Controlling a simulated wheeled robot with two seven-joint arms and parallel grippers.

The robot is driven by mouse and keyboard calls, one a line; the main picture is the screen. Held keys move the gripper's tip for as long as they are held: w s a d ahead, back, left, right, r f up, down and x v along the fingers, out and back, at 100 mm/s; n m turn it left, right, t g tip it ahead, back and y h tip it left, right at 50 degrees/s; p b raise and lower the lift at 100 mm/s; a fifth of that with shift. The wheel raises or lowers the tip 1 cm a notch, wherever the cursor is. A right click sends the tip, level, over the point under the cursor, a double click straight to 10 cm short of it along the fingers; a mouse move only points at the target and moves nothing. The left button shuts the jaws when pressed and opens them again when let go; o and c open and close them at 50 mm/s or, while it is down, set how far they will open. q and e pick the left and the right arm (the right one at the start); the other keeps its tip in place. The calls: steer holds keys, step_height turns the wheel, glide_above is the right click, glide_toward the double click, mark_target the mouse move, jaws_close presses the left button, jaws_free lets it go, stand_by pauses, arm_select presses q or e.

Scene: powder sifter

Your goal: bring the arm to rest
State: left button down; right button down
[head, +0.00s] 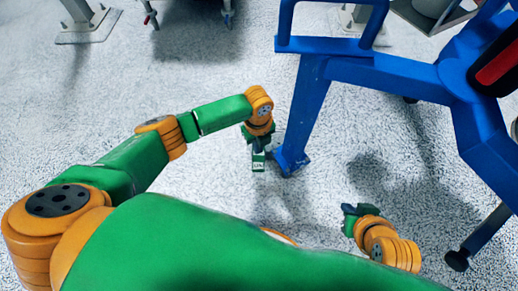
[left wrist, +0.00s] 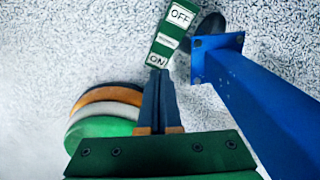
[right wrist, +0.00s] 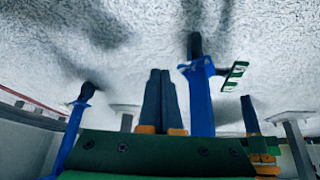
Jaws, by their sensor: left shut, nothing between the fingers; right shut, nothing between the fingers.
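My left gripper (head: 255,145) points down beside the foot of a blue machine leg in the head view. In the left wrist view its two fingers (left wrist: 158,75) are together with nothing between them. My right gripper (head: 348,209) is low at the right in the head view, partly hidden by its own wrist. In the right wrist view its fingers (right wrist: 160,72) are together and empty. A green switch panel (left wrist: 168,35) marked OFF and ON lies just beyond the left fingertips; I cannot tell whether they touch.
The blue machine frame (head: 390,75) stands at the right, with a leg (left wrist: 255,100) close to the left gripper. Grey metal feet (head: 88,27) stand at the back left. The speckled floor (head: 180,75) is bare between.

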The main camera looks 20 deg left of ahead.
steer(key=shift+s, duration=0.15)
